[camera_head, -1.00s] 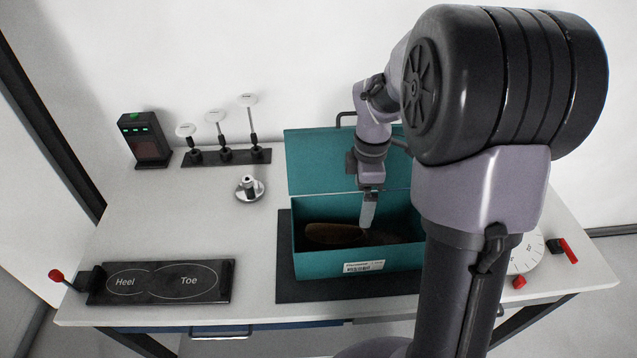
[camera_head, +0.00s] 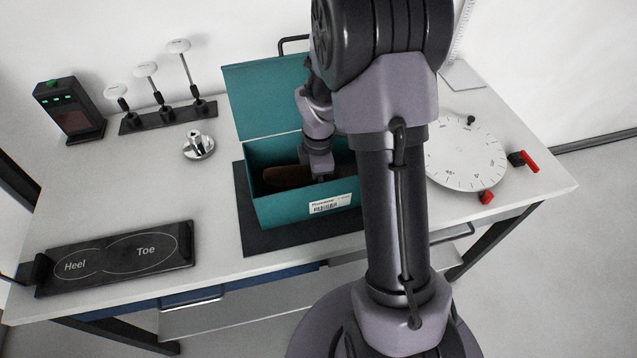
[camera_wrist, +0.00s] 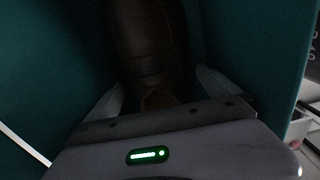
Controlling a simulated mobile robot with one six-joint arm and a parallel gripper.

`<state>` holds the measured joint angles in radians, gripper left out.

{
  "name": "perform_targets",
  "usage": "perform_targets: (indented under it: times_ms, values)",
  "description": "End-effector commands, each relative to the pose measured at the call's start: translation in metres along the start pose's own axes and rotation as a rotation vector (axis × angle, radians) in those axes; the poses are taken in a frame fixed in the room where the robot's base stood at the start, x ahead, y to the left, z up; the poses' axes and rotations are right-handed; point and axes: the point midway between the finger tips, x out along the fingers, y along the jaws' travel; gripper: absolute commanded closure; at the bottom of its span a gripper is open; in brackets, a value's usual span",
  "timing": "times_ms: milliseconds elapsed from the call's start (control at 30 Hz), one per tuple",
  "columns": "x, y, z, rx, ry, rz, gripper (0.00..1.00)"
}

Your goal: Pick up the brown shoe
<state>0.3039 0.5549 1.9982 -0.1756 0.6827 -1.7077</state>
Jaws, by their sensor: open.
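The brown shoe (camera_head: 286,175) lies inside the teal shoebox (camera_head: 282,208), whose lid stands open at the back. In the wrist view the dark brown shoe (camera_wrist: 148,45) runs away from my gripper (camera_wrist: 158,100), with one finger at each side of its near end. My gripper (camera_head: 321,178) reaches down into the box from above, at the right part of the shoe. The fingers are open, and in the wrist view gaps show between them and the shoe. The fingertips are hidden by the box wall in the head view, and the box interior is dark.
The box stands on a dark mat (camera_head: 247,228). A black Heel/Toe plate (camera_head: 115,257) lies at the front left. A small metal fixture (camera_head: 198,147) stands behind it. A white dial turntable (camera_head: 466,155) is at the right. The box walls stand close around my gripper.

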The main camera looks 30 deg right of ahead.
Motion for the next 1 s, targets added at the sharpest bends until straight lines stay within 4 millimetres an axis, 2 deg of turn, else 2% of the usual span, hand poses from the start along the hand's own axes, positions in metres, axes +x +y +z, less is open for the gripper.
perform_targets:
  times_ms: [33, 67, 433, 633, 733, 867, 1000]
  values:
    - [-0.001, 0.000, 0.000, 0.000, 0.000, 0.000, 0.02]
    - [-0.001, 0.000, 0.000, 0.000, 0.000, 0.000, 0.08]
    - [-0.001, 0.000, 0.000, 0.000, 0.000, 0.000, 0.80]
    - [-0.002, 0.000, 0.000, 0.000, 0.000, 0.001, 0.81]
    - [-0.013, 0.001, 0.000, 0.001, 0.000, 0.002, 0.81]
    - [-0.054, 0.002, 0.000, 0.001, 0.000, 0.005, 0.81]
    - [-0.107, 0.001, 0.000, 0.001, 0.000, 0.006, 0.81]
